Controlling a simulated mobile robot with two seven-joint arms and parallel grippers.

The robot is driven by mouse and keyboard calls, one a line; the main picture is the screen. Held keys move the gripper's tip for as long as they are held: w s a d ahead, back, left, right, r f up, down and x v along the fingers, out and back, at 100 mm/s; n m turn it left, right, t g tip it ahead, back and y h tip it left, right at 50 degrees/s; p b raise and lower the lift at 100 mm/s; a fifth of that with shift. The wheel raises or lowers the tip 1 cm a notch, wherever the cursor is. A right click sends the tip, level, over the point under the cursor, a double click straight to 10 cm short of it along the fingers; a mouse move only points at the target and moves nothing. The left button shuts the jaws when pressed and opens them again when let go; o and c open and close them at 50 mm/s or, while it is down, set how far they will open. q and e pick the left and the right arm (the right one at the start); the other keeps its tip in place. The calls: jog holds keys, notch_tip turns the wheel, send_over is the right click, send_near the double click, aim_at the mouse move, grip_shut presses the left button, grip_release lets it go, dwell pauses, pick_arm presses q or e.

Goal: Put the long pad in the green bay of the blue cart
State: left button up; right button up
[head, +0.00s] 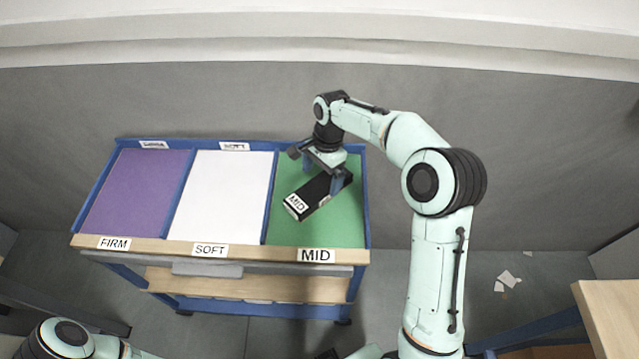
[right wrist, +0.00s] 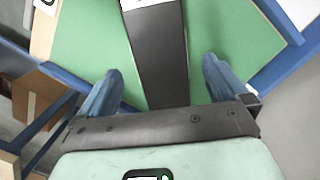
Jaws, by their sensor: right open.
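The long pad (head: 318,194) is black with a white MID label at its near end. It lies slanted in the green bay (head: 335,225) of the blue cart (head: 366,210). It also shows in the right wrist view (right wrist: 158,55), running between the fingers with green on both sides. My right gripper (head: 322,178) is over the pad's far end. Its blue fingers (right wrist: 158,88) are apart, one on each side of the pad, with gaps. My left gripper is out of view; only part of my left arm shows at the bottom left.
The purple FIRM bay (head: 138,195) and the white SOFT bay (head: 220,195) are empty. Blue dividers separate the bays, and a wooden front edge (head: 180,250) carries labels. A wooden table corner (head: 610,310) is at the lower right. Paper scraps (head: 508,278) lie on the floor.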

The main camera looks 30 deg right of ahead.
aim_at(324, 184)
notch_tip(324, 184, up, 7)
jog(key=shift+w+d+p, duration=0.15)
jog(key=shift+d+p, duration=0.3)
dwell(0.3)
